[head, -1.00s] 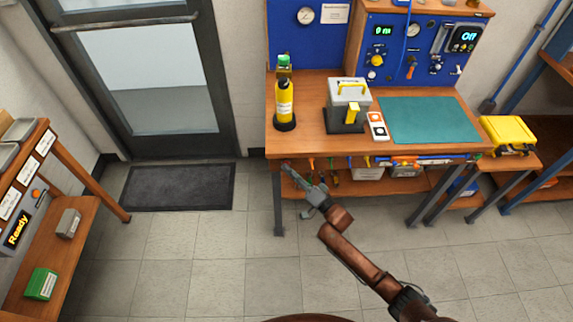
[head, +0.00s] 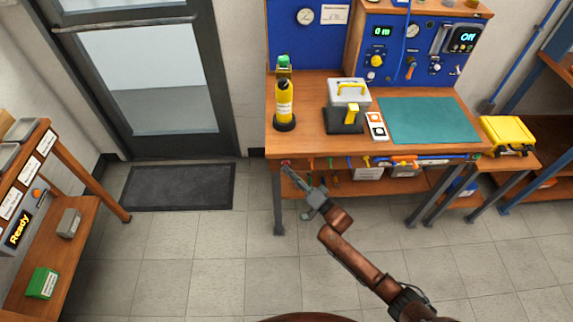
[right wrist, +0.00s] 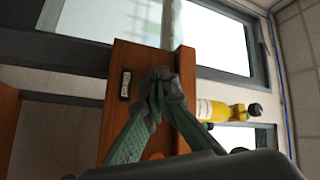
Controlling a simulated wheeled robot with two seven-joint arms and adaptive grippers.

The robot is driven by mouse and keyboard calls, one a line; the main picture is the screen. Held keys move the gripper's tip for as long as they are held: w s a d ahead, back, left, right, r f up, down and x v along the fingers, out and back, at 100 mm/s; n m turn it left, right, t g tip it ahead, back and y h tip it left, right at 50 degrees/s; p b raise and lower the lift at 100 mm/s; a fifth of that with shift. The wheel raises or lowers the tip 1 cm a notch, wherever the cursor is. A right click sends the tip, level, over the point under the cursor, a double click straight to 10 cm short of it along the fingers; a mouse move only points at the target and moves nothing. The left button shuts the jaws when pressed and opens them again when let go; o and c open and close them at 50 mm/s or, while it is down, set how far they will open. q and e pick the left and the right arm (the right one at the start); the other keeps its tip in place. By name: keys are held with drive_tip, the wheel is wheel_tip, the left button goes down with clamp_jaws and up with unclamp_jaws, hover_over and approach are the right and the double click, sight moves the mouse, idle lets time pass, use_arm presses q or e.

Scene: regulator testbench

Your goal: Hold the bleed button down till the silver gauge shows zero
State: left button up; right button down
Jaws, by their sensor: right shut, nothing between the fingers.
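My right gripper (head: 288,169) is shut and empty at the front left corner of the workbench (head: 300,143). A small red spot (head: 286,162) shows at the bench edge right by its fingertips; I cannot tell whether it is the bleed button or whether they touch. In the right wrist view the shut fingertips (right wrist: 158,78) lie in front of the wooden bench, beside a small dark label (right wrist: 125,84). A round pale-faced gauge (head: 413,31) is on the blue panel and another (head: 306,16) on the blue backboard; their needles are too small to read. My left gripper is out of view.
A yellow bottle (head: 284,103) stands on the bench's left end, near a grey box with a yellow handle (head: 349,90). A teal mat (head: 430,120) lies to the right. Several tools hang under the front edge. The floor (head: 190,250) before the bench is clear.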

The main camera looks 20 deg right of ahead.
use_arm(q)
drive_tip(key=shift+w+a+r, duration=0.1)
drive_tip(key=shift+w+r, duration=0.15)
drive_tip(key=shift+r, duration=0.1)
use_arm(e)
drive_tip(key=shift+s+a, duration=0.15)
drive_tip(key=shift+s, duration=0.35)
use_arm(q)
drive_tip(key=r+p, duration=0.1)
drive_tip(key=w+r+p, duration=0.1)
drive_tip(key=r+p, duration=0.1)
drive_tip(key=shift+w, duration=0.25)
use_arm(e)
drive_tip(key=s, duration=0.2)
drive_tip(key=s+a, duration=0.1)
drive_tip(key=s, duration=0.1)
drive_tip(key=shift+s+a, duration=0.2)
drive_tip(key=shift+s, duration=0.2)
